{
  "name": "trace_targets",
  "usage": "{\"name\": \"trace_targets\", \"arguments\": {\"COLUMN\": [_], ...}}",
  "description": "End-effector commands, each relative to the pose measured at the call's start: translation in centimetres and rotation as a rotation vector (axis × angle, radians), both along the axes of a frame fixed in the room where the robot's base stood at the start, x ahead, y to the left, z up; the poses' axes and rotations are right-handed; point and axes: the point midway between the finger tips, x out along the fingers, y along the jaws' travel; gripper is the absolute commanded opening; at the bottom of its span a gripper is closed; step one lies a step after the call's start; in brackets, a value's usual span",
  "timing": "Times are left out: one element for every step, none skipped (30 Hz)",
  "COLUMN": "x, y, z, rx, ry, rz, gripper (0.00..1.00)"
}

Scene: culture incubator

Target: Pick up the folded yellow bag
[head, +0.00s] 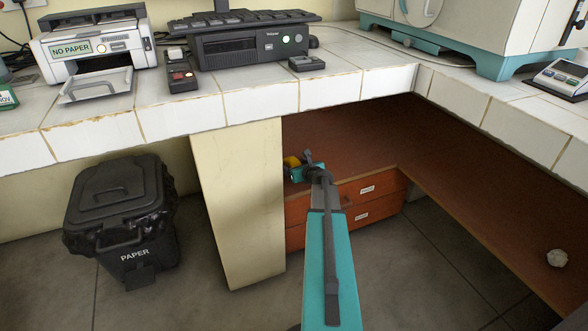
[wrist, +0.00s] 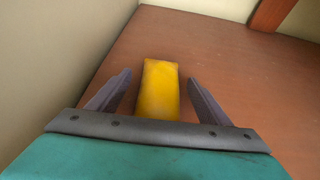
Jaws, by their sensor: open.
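The folded yellow bag (wrist: 160,88) lies as a flat yellow block on the brown wooden shelf in the wrist view. Its near end is hidden behind the front bar of my gripper. My gripper (wrist: 157,80) is open, with one finger on each side of the bag and a gap on both sides. In the head view a small part of the yellow bag (head: 291,161) shows beside my gripper (head: 306,157), under the counter. The arm hides much of that spot.
The brown shelf (head: 440,172) runs under the tiled counter (head: 260,104), above orange drawers (head: 366,205). A cream panel (head: 238,205) stands close to the left. A crumpled paper ball (head: 557,258) lies at the right. A black paper bin (head: 122,215) stands on the floor.

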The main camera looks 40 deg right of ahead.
Motion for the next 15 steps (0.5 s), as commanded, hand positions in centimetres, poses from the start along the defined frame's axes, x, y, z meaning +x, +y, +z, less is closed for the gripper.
{"name": "trace_targets", "arguments": {"x": [-0.02, -0.02, -0.02, -0.03, -0.04, -0.04, -0.04, -0.04, -0.06, -0.06, -0.06, -0.06, -0.06, -0.07, -0.07], "y": [0.00, 0.00, -0.01, -0.01, -0.02, -0.02, -0.03, -0.03, -0.03, -0.03, -0.03, -0.04, -0.04, -0.05, -0.05], "z": [0.02, 0.02, 0.01, 0.01, 0.01, 0.01, 0.00, 0.00, 0.01, 0.01, 0.01, 0.00, 0.00, 0.00, 0.00], "rx": [0.000, 0.000, 0.000, 0.000, 0.000, 0.000, 0.000, 0.000, 0.000, 0.000, 0.000, 0.000, 0.000, 0.000, 0.000], "ry": [0.000, 0.000, 0.000, 0.000, 0.000, 0.000, 0.000, 0.000, 0.000, 0.000, 0.000, 0.000, 0.000, 0.000, 0.000], "rz": [0.000, 0.000, 0.000, 0.000, 0.000, 0.000, 0.000, 0.000, 0.000, 0.000, 0.000, 0.000, 0.000, 0.000, 0.000], "gripper": [0.72, 0.72, 0.72, 0.72, 0.72, 0.72, 0.72, 0.72, 0.72, 0.72, 0.70, 0.63, 0.58, 0.53, 0.47]}}
